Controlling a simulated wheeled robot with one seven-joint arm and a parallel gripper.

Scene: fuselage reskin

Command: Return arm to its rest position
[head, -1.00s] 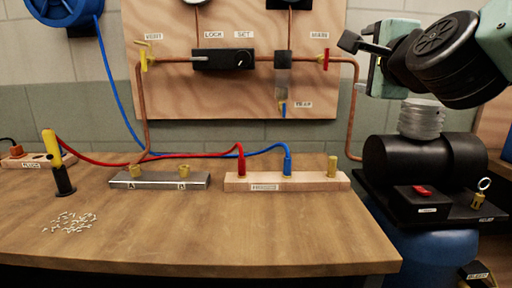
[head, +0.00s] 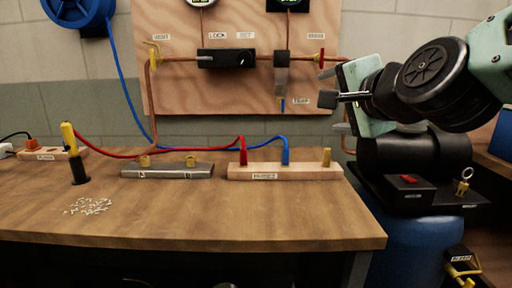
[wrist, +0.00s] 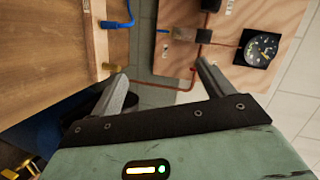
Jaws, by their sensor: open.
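My gripper (head: 326,86) is at the right in the head view, in front of the right edge of the wooden wall board and above the black compressor. Its jaws point left and hold nothing. In the wrist view my gripper (wrist: 165,82) shows two grey fingers spread wide apart with nothing between them. Beyond the fingers are the wall board (wrist: 285,60), a copper pipe and a round black gauge (wrist: 260,47).
The wooden bench (head: 230,215) carries a hose rack (head: 300,172), a metal manifold (head: 168,171), a yellow-handled tool (head: 74,152) and a pile of small bits (head: 88,206). The black compressor (head: 415,155) on a blue tank (head: 405,245) stands right, below my arm.

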